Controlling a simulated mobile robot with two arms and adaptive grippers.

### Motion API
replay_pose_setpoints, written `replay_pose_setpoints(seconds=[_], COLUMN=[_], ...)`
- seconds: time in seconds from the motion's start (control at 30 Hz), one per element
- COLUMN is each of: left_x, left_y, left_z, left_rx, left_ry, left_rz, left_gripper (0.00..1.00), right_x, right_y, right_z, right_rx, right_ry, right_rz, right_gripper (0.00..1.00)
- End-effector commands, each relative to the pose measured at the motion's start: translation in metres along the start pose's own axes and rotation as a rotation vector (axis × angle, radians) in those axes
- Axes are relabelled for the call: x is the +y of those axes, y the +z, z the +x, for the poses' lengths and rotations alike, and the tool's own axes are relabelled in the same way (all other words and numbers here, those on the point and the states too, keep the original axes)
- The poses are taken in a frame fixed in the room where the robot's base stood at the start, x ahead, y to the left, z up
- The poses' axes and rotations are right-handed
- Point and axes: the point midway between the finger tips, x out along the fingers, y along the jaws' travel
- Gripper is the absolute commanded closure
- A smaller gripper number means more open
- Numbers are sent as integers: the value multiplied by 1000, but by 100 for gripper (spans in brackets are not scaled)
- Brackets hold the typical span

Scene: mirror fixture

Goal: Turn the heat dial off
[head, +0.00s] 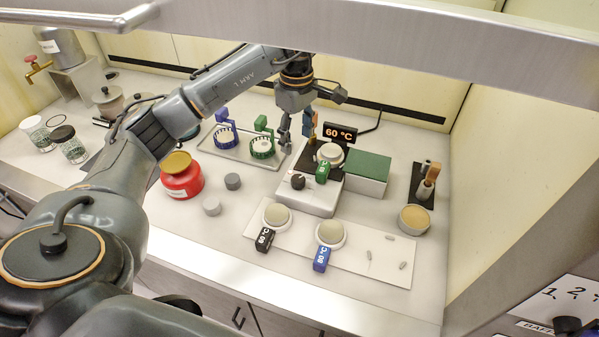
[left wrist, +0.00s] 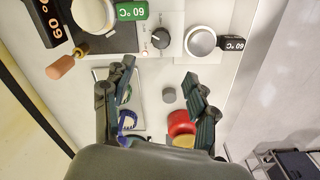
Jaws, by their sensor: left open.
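The heat dial (head: 298,181) is a black round knob on the front of a white hot plate (head: 313,197). The display (head: 340,133) above the plate reads 60 °C. The left wrist view also shows the dial (left wrist: 160,38) beyond my fingertips. My left gripper (head: 297,130) hangs behind and above the hot plate, apart from the dial. In the left wrist view its two fingers (left wrist: 158,90) are spread wide with nothing between them. A dish with a green 60 °C tag (head: 322,172) sits on the hot plate. My right gripper is not in view.
A tray (head: 240,152) with blue- and green-tagged dishes lies left of the hot plate. A red jar (head: 181,176) and grey weights (head: 212,206) stand further left. A white board (head: 360,262) with two tagged dishes lies in front. A green-topped box (head: 366,172) stands right.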

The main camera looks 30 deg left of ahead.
Motion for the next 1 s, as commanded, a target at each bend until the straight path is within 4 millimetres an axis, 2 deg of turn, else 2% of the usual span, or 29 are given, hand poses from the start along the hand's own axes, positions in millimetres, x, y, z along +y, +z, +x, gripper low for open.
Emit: replay_pose_setpoints(seconds=[0.17,0.4,0.6,0.8,1.0], left_x=[-2,-2,-1,0,0], left_y=[2,3,3,3,3], left_z=[29,81,114,129,131], left_rx=[-4,-6,-6,-6,-5], left_ry=[-7,-5,-3,0,1], left_rz=[1,1,0,2,2], left_gripper=[42,42,42,42,42], right_x=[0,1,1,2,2], right_y=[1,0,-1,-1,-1], right_z=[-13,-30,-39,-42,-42], right_rx=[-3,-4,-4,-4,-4], right_ry=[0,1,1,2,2], right_rz=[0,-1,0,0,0], right_gripper=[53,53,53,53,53])
